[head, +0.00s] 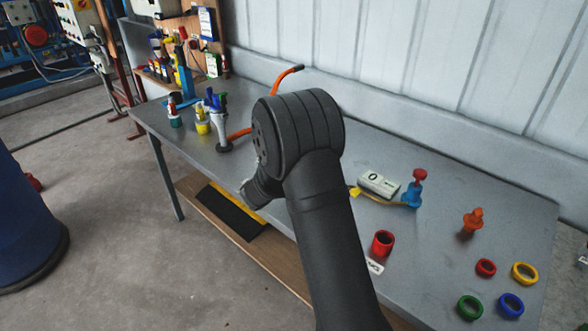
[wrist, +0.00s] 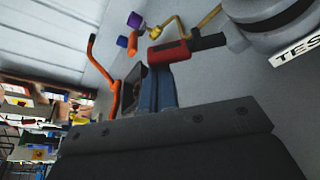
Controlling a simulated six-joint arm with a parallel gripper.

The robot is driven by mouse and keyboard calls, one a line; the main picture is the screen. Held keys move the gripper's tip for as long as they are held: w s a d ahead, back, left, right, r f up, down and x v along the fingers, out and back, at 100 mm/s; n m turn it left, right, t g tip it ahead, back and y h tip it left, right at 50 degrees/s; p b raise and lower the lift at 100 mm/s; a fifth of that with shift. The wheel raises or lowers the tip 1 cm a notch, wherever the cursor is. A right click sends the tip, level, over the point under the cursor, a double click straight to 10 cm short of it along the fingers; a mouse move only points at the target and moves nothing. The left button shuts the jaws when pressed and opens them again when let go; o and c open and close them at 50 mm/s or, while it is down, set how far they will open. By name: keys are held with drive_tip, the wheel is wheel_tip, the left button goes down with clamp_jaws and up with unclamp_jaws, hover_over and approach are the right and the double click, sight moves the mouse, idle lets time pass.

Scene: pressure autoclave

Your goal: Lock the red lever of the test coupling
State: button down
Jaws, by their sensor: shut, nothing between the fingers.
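The red lever (wrist: 168,53) of the test coupling shows in the upper middle of the wrist view, with a dark part at its right end. A grey round body (wrist: 268,22) with a label reading "TES" (wrist: 300,50) is at the upper right, partly out of frame. My gripper (wrist: 160,76) reaches up from the bottom of the wrist view, shut and empty, with its tips close below the red lever. I cannot tell whether they touch it. In the head view my own arm hides the gripper and the coupling.
An orange hose (head: 291,72) rises behind my arm; it also shows in the wrist view (wrist: 103,68). A grey box reading "0" (head: 378,184), a blue fitting with a red knob (head: 412,191), an orange plug (head: 471,222) and a red cup (head: 382,243) stand on the bench (head: 440,170) at right.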

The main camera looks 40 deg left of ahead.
drive_tip(key=d+r+m+t+y, duration=0.1)
drive_tip(key=d+r+m, duration=0.2)
drive_tip(key=d+m, duration=0.1)
drive_tip(key=shift+d+r+m+y, duration=0.4)
drive_tip(key=shift+d, duration=0.3)
idle(0.4)
drive_tip(key=shift+d, duration=0.2)
idle(0.4)
drive_tip(key=a, duration=0.4)
drive_tip(key=f+v, duration=0.1)
drive_tip(key=v, duration=0.8)
drive_tip(key=shift+s, duration=0.5)
